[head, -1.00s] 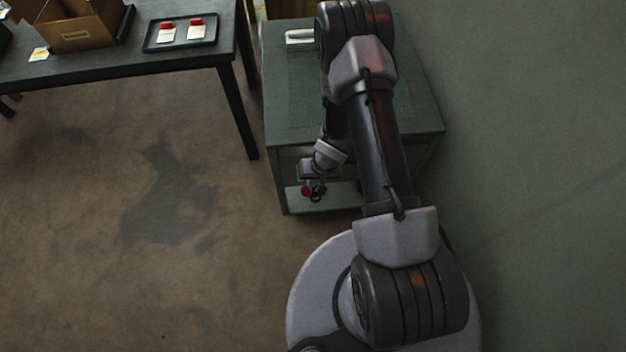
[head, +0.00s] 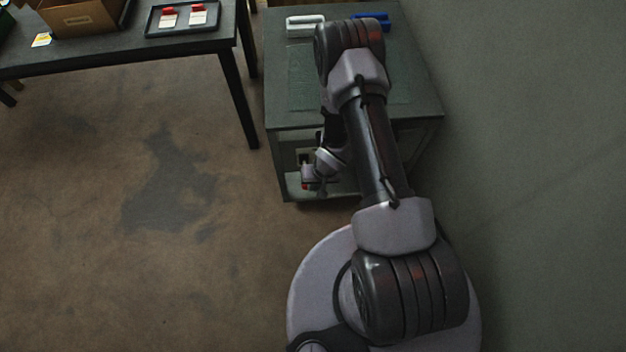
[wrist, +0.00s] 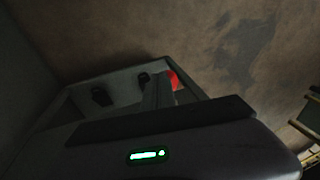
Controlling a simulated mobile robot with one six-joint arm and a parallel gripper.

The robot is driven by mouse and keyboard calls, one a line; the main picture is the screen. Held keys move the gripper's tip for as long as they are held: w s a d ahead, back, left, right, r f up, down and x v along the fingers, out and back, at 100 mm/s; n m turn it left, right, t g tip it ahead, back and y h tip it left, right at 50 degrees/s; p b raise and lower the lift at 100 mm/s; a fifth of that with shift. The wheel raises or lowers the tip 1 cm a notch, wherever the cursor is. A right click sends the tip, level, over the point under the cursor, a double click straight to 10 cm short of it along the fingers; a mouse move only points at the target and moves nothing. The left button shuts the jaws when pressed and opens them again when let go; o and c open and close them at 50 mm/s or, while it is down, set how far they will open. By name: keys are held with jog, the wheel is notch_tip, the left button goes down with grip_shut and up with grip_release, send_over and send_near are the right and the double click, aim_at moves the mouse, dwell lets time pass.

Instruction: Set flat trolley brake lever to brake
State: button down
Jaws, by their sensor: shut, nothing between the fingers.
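The trolley is a grey-green unit (head: 290,108) with a flat top and a lower shelf, in the upper middle of the head view. A small red part (head: 307,185), which looks like the lever's knob, shows at its near lower side, partly covered by my gripper (head: 321,186). In the wrist view the red knob (wrist: 173,79) shows beside the tip of my gripper (wrist: 158,90), which is shut and empty. I cannot tell whether they touch. The rest of the lever and its setting are hidden.
A white handle-like piece (head: 305,25) and a blue one (head: 371,20) lie on the trolley top. A dark table (head: 120,58) with a cardboard box (head: 82,18) and a black tray (head: 182,20) stands at left. A wall (head: 530,150) is at right. The left floor is clear.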

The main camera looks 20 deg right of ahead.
jog(key=f, duration=0.2)
jog(key=shift+s+a+f+b, duration=0.1)
jog(key=shift+s+f+b, duration=0.2)
jog(key=shift+s+f, duration=0.1)
dwell(0.6)
